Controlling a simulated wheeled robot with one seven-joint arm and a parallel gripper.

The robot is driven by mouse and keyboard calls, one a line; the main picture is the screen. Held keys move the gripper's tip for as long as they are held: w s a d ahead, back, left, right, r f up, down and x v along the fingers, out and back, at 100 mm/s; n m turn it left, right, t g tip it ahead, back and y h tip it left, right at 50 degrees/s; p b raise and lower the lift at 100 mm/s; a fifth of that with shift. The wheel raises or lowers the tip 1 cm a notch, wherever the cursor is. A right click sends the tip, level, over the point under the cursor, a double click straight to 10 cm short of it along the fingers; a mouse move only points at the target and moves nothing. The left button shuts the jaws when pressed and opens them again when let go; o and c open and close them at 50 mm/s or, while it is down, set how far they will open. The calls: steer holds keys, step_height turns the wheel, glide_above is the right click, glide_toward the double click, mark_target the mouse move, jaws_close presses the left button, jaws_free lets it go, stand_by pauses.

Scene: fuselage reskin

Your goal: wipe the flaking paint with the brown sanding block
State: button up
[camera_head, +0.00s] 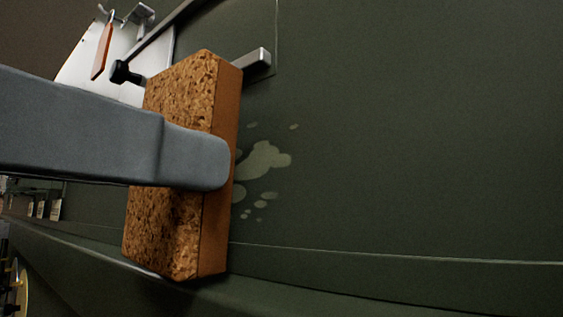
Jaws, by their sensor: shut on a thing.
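The brown sanding block (168,228) is large in the left middle of the head view, its long side nearly upright and slightly tilted. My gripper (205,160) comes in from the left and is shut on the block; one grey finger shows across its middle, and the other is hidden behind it. The flaking paint (263,160) is a group of pale grey-green patches on the dark green panel (420,150), just right of the block. The block overlaps the left edge of the patches in the picture. I cannot tell whether it touches the panel.
A metal handle or bracket (252,61) sticks out above the block. A dark knob (121,73) and a white board with an orange-brown hanging piece (102,50) are at the upper left. A seam and ledge (400,258) run along the bottom. The panel to the right is clear.

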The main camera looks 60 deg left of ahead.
mark_target(299, 163)
steer(key=shift+x, duration=1)
stand_by(0.3)
steer(key=shift+w+d, duration=0.2)
steer(key=shift+d, duration=0.7)
steer(key=shift+w+d, duration=0.25)
steer(key=shift+d, duration=0.65)
steer(key=shift+w+d, duration=0.35)
steer(key=shift+d, duration=0.5)
steer(key=shift+w+d, duration=0.35)
steer(key=shift+d, duration=0.45)
steer(key=shift+w+d, duration=0.2)
steer(key=shift+w, duration=0.1)
steer(key=shift+s+a+r, duration=0.1)
steer(key=shift+s+a, duration=0.1)
steer(key=shift+a, duration=0.3)
steer(key=shift+s+a, duration=0.2)
steer(key=shift+a, duration=0.3)
steer(key=shift+c, duration=0.5)
steer(key=shift+s+a+p, duration=0.15)
steer(key=shift+s+a, duration=0.2)
steer(key=shift+a, duration=0.55)
steer(key=shift+s+a+p, duration=0.2)
steer(key=shift+s+a, duration=0.15)
steer(key=shift+a, duration=0.55)
steer(key=shift+s+a+p, duration=0.15)
steer(key=shift+s+a, duration=0.2)
steer(key=shift+a, duration=0.55)
